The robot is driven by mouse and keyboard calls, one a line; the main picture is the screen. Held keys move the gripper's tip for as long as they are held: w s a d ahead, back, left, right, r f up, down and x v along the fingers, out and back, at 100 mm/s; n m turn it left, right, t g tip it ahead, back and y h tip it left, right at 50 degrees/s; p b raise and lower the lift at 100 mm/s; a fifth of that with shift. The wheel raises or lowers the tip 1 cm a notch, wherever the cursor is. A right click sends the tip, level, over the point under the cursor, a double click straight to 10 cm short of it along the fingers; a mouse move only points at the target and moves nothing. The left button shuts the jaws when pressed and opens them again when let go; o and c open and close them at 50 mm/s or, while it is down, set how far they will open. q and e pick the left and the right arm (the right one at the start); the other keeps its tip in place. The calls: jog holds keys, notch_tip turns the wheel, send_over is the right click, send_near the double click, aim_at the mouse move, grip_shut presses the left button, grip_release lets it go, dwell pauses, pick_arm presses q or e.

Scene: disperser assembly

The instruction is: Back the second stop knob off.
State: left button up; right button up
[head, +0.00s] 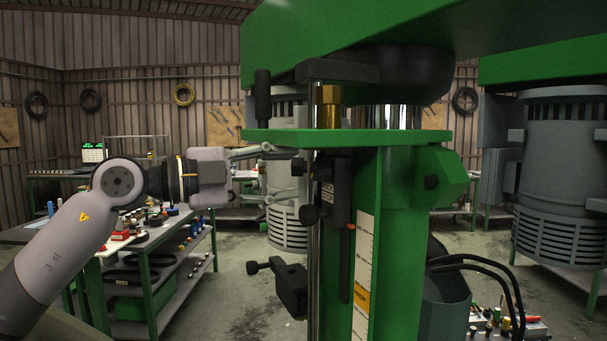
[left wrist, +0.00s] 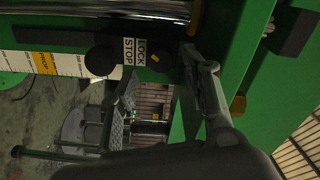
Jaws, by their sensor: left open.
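A black stop block (head: 335,190) sits on the green column under its flange. One dark round knob (head: 310,214) sticks out of its lower left side, and a smaller dark knob (head: 298,167) is higher up. In the left wrist view a black round knob (left wrist: 100,61) stands beside the LOCK STOP label (left wrist: 136,50). A separate lower black clamp (head: 291,287) has its own knob (head: 252,267). My left gripper (head: 283,172) is open, its fingers reaching toward the upper block from the left. In the wrist view its fingers (left wrist: 165,95) are spread. Contact with a knob cannot be told.
The green column (head: 400,210) has a scale strip (head: 363,275) and a vertical rod beside it. A green arm overhangs above. A workbench (head: 150,260) with small parts stands behind at left. Grey machine drums (head: 560,180) stand at right. Open floor lies between.

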pick_arm(q)
jog(key=v, duration=0.3)
jog(key=shift+s+a+r, duration=0.1)
